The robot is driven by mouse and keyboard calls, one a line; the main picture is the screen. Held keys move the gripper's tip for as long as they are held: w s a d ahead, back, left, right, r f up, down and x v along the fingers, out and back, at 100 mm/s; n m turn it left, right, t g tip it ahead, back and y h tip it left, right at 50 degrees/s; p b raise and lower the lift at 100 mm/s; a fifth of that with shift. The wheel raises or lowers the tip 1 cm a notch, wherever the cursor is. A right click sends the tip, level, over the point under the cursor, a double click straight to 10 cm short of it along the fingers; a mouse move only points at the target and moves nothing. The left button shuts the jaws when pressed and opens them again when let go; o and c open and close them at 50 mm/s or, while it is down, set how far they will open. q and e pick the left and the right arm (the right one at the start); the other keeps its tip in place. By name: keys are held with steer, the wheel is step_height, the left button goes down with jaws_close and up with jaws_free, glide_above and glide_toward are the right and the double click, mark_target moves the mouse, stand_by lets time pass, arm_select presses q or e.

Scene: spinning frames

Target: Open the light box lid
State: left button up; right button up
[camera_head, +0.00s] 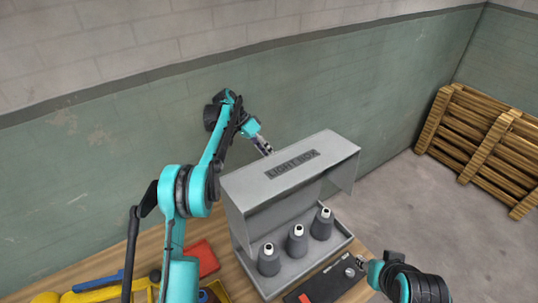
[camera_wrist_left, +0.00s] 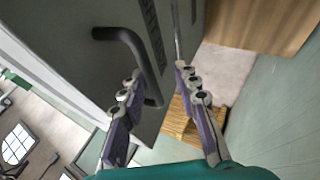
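The grey light box lid (camera_head: 292,170), marked "LIGHT BOX", stands raised over the grey box base (camera_head: 340,240), leaving the front open. Three dark grey cones (camera_head: 297,241) with pale tips stand on the base. My left gripper (camera_head: 266,150) is at the lid's back upper edge. In the left wrist view my left gripper's fingers (camera_wrist_left: 160,85) are spread apart, with the lid's black bent handle (camera_wrist_left: 128,38) reaching down between them, closer to the left finger. I cannot tell whether they touch. My right gripper (camera_head: 362,262) is low, beside the base's front right corner; its fingers are too small to read.
A dark control panel (camera_head: 325,283) with a knob and a red part lies in front of the base. A red item (camera_head: 203,257) and yellow tools (camera_head: 95,294) lie on the wooden table at left. A green wall stands behind; wooden pallets (camera_head: 485,145) are at right.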

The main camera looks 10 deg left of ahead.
arm_select(q)
steer(key=v, duration=0.7)
steer(key=shift+a+r, duration=0.15)
steer(key=shift+r, duration=0.1)
